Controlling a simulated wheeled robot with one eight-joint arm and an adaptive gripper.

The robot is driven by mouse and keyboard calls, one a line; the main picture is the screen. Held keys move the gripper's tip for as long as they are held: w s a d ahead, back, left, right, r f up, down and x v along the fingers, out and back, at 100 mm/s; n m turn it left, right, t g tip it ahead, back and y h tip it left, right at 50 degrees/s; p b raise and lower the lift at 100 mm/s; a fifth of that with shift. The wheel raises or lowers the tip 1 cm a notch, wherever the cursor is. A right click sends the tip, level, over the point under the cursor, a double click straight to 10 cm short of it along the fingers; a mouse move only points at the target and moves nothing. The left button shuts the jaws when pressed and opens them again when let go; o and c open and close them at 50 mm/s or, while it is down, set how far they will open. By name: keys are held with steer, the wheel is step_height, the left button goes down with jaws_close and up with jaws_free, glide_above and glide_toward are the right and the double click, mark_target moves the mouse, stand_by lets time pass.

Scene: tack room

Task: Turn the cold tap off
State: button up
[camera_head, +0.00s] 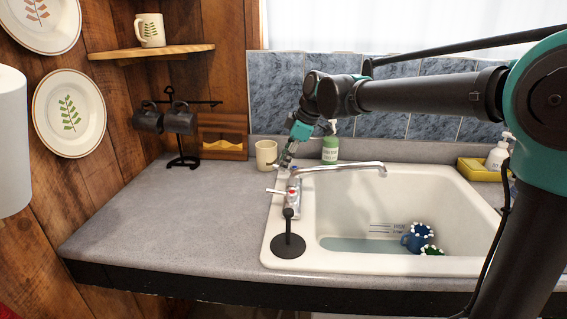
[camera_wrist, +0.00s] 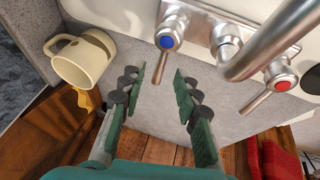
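The cold tap, a metal knob with a blue dot (camera_wrist: 168,40), shows in the wrist view, its lever pointing down the picture. My gripper (camera_wrist: 162,78) is open and empty, and the lever's end appears between its fingertips; I cannot tell whether they touch. In the head view my gripper (camera_head: 287,158) is at the far end of the tap fitting, largely hiding the cold tap. The hot tap, with a red dot (camera_wrist: 282,82), is to the right in the wrist view, its lever pointing down-left. The spout (camera_head: 345,167) reaches right over the sink; no stream is visible.
The white sink (camera_head: 268,247) holds shallow water, a blue mug (camera_head: 415,238) and something green. A cream mug (camera_head: 266,155) and a soap bottle (camera_head: 330,150) stand near my gripper. A black plunger (camera_head: 289,245) stands on the front-left rim.

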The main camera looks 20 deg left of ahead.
steer(key=v, duration=1)
steer(key=shift+r, duration=0.15)
steer(key=shift+d, duration=0.1)
steer(key=shift+s, duration=0.15)
